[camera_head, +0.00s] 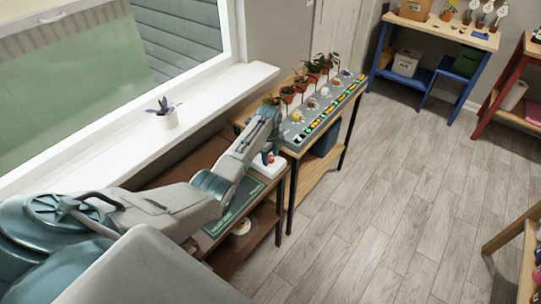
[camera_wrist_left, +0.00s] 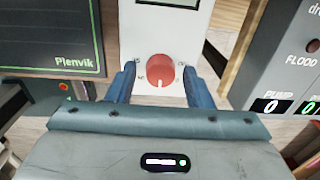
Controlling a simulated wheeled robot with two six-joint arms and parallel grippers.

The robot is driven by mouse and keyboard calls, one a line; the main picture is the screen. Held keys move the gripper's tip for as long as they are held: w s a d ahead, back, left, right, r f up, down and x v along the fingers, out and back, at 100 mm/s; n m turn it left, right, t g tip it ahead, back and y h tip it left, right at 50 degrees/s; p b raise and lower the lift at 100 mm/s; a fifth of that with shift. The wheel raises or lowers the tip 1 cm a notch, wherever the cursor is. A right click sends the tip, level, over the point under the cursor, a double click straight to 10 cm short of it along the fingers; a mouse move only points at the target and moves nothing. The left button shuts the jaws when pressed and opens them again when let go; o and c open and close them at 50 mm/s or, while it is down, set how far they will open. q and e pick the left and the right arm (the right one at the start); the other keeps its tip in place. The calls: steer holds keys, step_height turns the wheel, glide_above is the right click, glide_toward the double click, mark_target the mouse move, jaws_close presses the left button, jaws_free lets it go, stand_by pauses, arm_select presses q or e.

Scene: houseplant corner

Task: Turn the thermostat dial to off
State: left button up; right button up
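The thermostat dial is a red knob (camera_wrist_left: 160,71) on a white panel (camera_wrist_left: 184,38) in the left wrist view. A pale mark shows at the knob's lower edge, and small marks ring it. The edge of a dark display (camera_wrist_left: 180,3) shows at the top. In the head view the white thermostat box (camera_head: 267,168) sits at the table's end, with a bit of red on it. My left gripper (camera_wrist_left: 162,88) is open, one blue finger on each side of the knob, with visible gaps. Whether its tips reach the knob's depth is unclear. My right gripper is not in view.
A dark green-edged Plenvik mat or board (camera_wrist_left: 50,38) lies left of the panel. A grey control box (camera_head: 322,118) with switches stands right of it, before several potted plants. A small potted plant (camera_head: 163,113) stands on the windowsill. The wooden floor (camera_head: 390,200) is clear.

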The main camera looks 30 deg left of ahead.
arm_select(q)
steer(key=c, duration=0.8)
steer(key=shift+r+n, duration=0.1)
steer(key=shift+n, duration=0.2)
steer(key=n+p, duration=0.1)
steer(key=n, duration=0.1)
steer(key=shift+n+p, duration=0.4)
steer(key=n+p, duration=0.1)
steer(key=n, duration=0.3)
steer(key=shift+n, duration=0.3)
steer(key=n+p, duration=0.1)
steer(key=n, duration=0.5)
steer(key=shift+w+p, duration=0.1)
steer(key=shift+p, duration=0.3)
steer(key=n, duration=0.5)
steer(key=shift+n, duration=0.6)
